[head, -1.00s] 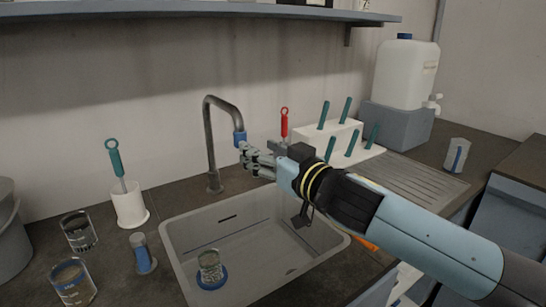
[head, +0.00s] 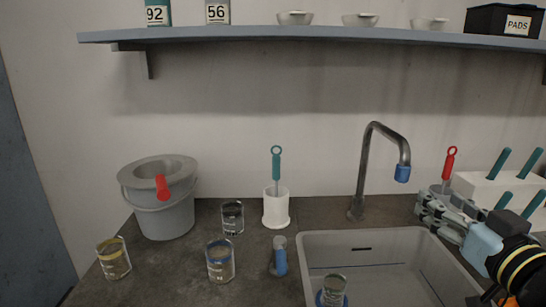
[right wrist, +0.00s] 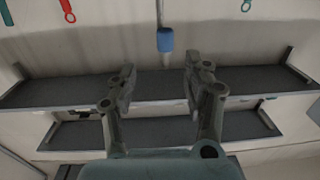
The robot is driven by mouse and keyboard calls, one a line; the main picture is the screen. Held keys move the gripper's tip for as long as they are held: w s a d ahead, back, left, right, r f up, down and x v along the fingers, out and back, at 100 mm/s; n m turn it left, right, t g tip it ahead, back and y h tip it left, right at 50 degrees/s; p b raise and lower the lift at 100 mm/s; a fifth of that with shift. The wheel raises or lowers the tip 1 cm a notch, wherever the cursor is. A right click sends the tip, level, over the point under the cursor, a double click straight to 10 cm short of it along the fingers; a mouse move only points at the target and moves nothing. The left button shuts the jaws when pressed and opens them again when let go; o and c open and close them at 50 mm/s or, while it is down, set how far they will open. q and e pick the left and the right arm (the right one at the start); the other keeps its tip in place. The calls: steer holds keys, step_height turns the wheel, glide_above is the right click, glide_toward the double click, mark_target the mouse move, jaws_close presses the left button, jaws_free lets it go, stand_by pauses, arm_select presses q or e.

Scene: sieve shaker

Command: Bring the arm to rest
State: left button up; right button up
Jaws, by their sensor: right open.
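My right gripper (head: 428,208) is in the air at the right of the head view, right of the tap (head: 366,165) and over the sink's back right part. Its fingers are spread and nothing is between them, as the right wrist view (right wrist: 159,80) shows. The tap's blue tip (right wrist: 165,40) appears beyond the fingers there. Most of the right arm is cut off by the head view's right edge. My left gripper is not in view.
The sink (head: 312,246) holds a glass beaker (head: 334,287). Left of it are several glass beakers, a teal-handled brush in a white holder (head: 276,210) and a grey bucket (head: 158,218). A red-handled brush (head: 448,165) and white rack (head: 484,188) stand by the gripper. A shelf (head: 330,34) runs above.

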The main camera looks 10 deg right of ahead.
steer(key=s+d+f+m+g+h, duration=0.15)
steer(key=s+f+g+h, duration=0.25)
steer(key=s+f+g, duration=0.4)
steer(key=s+a+f+n+g+y, duration=0.2)
steer(key=s+a+g, duration=0.15)
steer(key=s, duration=0.35)
steer(key=s+a+f+n+g+y, duration=0.1)
steer(key=s+a+f+g+y, duration=0.15)
steer(key=s+a, duration=0.3)
step_height(320, 180, down, 27)
steer(key=s+d+g+b, duration=0.2)
steer(key=s+d, duration=0.1)
steer(key=s+d+f+b, duration=0.1)
steer(key=s+f+b, duration=0.1)
steer(key=s+f, duration=1.7)
steer(key=shift+f+g, duration=0.35)
steer(key=shift+g, duration=0.05)
